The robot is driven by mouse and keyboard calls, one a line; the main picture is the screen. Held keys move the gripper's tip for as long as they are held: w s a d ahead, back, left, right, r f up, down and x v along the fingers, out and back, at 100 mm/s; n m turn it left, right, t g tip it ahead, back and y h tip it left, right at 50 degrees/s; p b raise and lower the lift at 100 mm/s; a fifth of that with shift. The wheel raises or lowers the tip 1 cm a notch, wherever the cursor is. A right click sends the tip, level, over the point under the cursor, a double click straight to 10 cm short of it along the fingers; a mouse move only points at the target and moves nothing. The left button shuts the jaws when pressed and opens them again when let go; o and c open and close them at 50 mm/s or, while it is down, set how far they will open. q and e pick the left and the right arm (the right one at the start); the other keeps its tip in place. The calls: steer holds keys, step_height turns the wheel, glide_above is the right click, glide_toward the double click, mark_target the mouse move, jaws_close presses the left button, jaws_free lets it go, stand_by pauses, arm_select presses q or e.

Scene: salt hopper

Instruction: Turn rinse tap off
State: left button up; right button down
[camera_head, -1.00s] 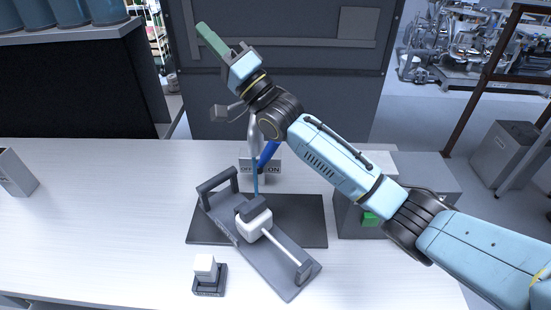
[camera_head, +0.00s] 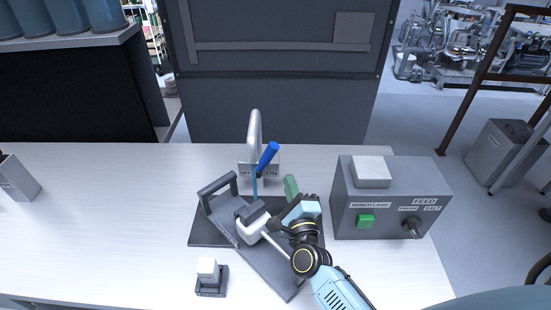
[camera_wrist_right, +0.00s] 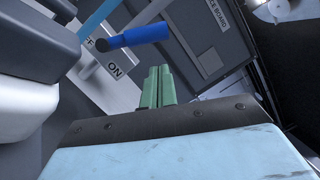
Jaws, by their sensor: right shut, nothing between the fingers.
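The rinse tap (camera_head: 254,128) is a grey curved spout at the back of the bench. Its blue lever (camera_head: 267,157) leans right, toward the ON side of the OFF/ON plate (camera_head: 272,171). A thin blue stream (camera_head: 254,186) runs down from the spout to the grey hopper device. My right gripper (camera_head: 291,187) has green fingers, shut and empty, low and to the right of the lever, apart from it. In the right wrist view the blue lever (camera_wrist_right: 150,34) shows beyond the closed fingertips (camera_wrist_right: 158,85). My left gripper is out of view.
A control box (camera_head: 345,190) with a green button stands to the right. A small white-topped block (camera_head: 208,268) sits in front. The left bench is mostly clear.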

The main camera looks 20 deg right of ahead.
mark_target(265, 160)
steer(key=f+p+x, duration=0.1)
steer(key=x, duration=0.7)
steer(key=shift+a, duration=0.3)
steer(key=shift+w+f, duration=0.1)
steer(key=shift+w, duration=0.1)
